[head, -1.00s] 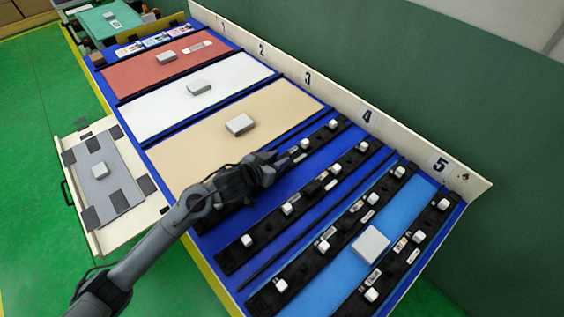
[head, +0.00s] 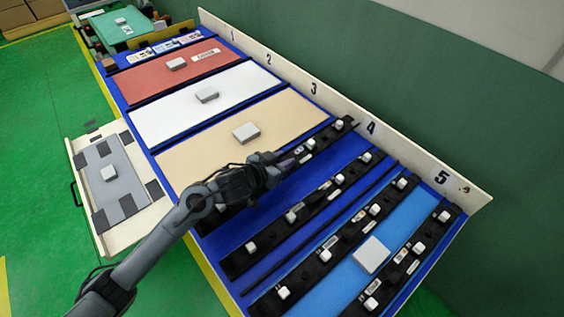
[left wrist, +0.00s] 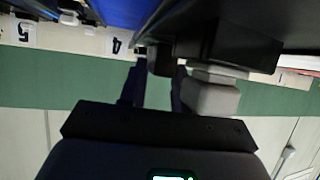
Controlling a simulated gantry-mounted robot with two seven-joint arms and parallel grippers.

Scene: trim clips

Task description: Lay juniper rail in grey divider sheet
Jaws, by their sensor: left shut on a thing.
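A black rail (head: 323,137) with pale blocks on it lies across the table between the tan panel and the empty blue strip; its label is unreadable. My left gripper (head: 272,168) is shut on this rail near its middle, and the gripper and forearm hide much of it. In the left wrist view the dark rail (left wrist: 245,45) crosses at the fingers (left wrist: 160,85), with a pale block (left wrist: 210,96) beside them. The rail appears slightly raised. The grey divider sheet (head: 119,189) lies on a cream tray at the left, with a pale block and dark patches on it. My right gripper is not in view.
Several similar black rails (head: 325,255) lie nearby on the blue table, two flanking a light-blue panel (head: 348,279). Tan (head: 205,160), white (head: 160,118) and red (head: 140,85) panels carry pale blocks. A numbered cream wall (head: 405,152) edges the far side.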

